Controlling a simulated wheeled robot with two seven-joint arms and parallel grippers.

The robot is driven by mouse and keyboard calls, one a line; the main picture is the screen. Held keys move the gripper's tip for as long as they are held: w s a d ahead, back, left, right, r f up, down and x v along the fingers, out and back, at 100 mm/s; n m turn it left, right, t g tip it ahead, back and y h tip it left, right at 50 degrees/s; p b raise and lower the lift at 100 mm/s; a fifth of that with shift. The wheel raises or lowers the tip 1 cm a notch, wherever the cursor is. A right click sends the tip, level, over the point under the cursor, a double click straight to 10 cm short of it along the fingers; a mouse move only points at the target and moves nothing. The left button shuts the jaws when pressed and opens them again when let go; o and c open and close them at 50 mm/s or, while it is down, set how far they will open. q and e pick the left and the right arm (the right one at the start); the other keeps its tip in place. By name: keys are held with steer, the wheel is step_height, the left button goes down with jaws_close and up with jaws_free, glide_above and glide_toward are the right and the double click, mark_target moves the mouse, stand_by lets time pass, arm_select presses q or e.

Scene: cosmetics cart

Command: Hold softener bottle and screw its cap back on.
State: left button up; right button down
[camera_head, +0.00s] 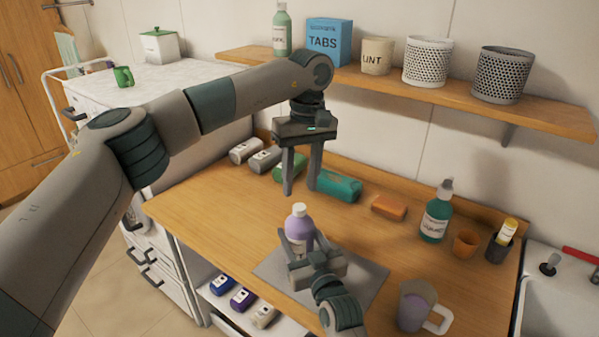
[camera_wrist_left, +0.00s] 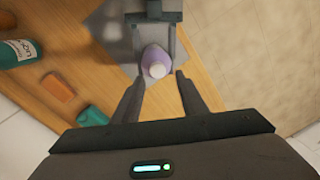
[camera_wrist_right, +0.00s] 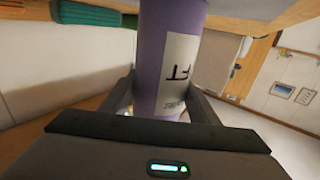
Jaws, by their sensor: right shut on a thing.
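The softener bottle (camera_head: 299,228) is purple with a white top (camera_head: 299,209) and stands upright over a grey mat. It also shows in the left wrist view (camera_wrist_left: 157,55) from above, and in the right wrist view (camera_wrist_right: 168,50) with its label. My right gripper (camera_head: 301,244) is shut on the bottle's body from the front. My left gripper (camera_head: 300,188) points down, open and empty, just above the white top; the left wrist view shows its fingers apart on either side. The white top looks like a cap on the neck; I cannot tell how tightly it sits.
The grey mat (camera_head: 368,277) lies on the wooden counter (camera_head: 215,215). A pump bottle (camera_head: 435,220), a brown cup (camera_head: 466,243) and a mug (camera_head: 416,306) stand right. A shelf (camera_head: 420,97) is above.

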mark_target(300, 206)
arm_select(q)
steer(key=n, duration=0.6)
steer(key=shift+r, duration=0.2)
steer(key=n, duration=0.5)
steer(key=shift+r+n, duration=0.25)
steer(key=shift+n, duration=0.05)
steer(key=n, duration=0.6)
steer(key=shift+a+r+h, duration=0.1)
steer(key=shift+r+h, duration=0.2)
steer(key=n, duration=0.5)
steer(key=shift+s+r+n+t, duration=0.1)
steer(key=shift+r+n+t, duration=0.2)
steer(key=shift+n, duration=0.1)
steer(key=shift+f, duration=0.15)
steer(key=shift+f, duration=3.9)
steer(key=shift+c, duration=0.6)
